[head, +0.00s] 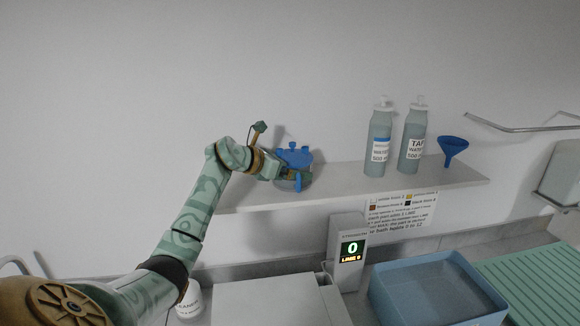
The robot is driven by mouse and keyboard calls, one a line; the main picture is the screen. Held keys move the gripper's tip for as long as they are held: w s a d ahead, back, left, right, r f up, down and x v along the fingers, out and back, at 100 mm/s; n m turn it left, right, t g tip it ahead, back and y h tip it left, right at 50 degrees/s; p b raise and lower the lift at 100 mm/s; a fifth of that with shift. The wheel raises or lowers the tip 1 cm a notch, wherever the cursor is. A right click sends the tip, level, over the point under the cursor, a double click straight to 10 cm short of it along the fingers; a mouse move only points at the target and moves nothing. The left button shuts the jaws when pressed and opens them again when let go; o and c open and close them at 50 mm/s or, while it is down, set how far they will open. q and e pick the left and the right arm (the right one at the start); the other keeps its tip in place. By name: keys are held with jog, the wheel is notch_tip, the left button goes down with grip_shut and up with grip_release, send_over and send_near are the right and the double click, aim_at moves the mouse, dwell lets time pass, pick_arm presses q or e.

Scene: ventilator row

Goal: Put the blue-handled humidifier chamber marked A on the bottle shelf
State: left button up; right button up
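The humidifier chamber (293,156) has a blue top with several knobs and a blue upright handle (298,183) facing me. It is upright at the left part of the bottle shelf (345,179), and I cannot tell whether its base touches the shelf. My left gripper (298,177) reaches in from the left, with its fingers at the blue handle, and looks shut on it. The fingers hide part of the chamber's body, and no letter A can be read. My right gripper is not in view.
Two grey-green bottles (379,145) (412,143) and a blue funnel (452,149) stand on the shelf's right half. Bare shelf lies between chamber and bottles. Below are a display reading 0 (350,248), a blue basin (437,285) and a green ribbed mat (535,275).

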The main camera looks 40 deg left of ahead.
pick_arm(q)
jog(key=shift+r, duration=0.25)
jog(key=b+v, duration=0.1)
jog(key=v, duration=0.2)
jog(key=b+v, duration=0.1)
jog(key=v, duration=0.3)
jog(key=b+v, duration=0.1)
jog(key=v, duration=0.3)
jog(key=shift+s+a+f+b, duration=0.1)
jog(key=shift+f+b, duration=0.2)
jog(key=shift+s+r, duration=0.35)
jog(key=shift+s, duration=0.05)
